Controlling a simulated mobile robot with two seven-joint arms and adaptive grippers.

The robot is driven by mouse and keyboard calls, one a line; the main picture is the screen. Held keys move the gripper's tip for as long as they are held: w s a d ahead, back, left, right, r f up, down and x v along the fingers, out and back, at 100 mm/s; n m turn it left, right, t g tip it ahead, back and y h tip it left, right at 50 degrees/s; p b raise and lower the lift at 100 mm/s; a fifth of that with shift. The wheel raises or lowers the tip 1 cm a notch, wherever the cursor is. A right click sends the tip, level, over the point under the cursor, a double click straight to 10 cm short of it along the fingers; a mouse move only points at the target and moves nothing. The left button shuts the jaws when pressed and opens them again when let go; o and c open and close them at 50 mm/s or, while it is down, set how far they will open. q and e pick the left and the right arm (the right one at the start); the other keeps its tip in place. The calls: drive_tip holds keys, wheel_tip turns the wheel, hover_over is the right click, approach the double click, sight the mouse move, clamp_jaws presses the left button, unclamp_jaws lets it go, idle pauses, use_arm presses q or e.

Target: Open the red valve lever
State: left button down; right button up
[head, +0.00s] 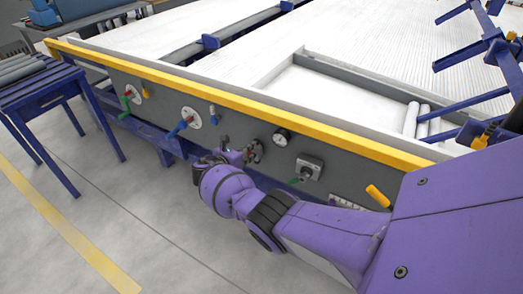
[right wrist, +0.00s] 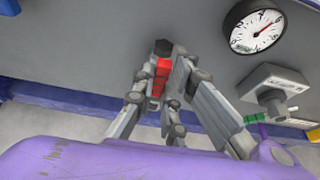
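The red valve lever (right wrist: 161,72) shows in the right wrist view as a short red handle with a dark end, in front of the grey panel. My right gripper (right wrist: 160,85) has its grey fingers on both sides of the lever, seemingly touching it, shut on it. In the head view my right gripper (head: 238,154) is at the panel's middle, beside a round valve fitting (head: 254,150); the lever is mostly hidden there by the gripper and wrist. My left gripper is not in view.
A blue-legged roller table (head: 42,92) stands left. The floor in front is clear.

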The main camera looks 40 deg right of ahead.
drive_tip(key=o, duration=0.4)
drive_tip(key=shift+a+r, duration=0.1)
drive_tip(key=v, duration=1.1)
drive_tip(key=shift+s+a+r, duration=0.1)
drive_tip(key=shift+s+a, duration=0.05)
drive_tip(key=shift+a, duration=0.1)
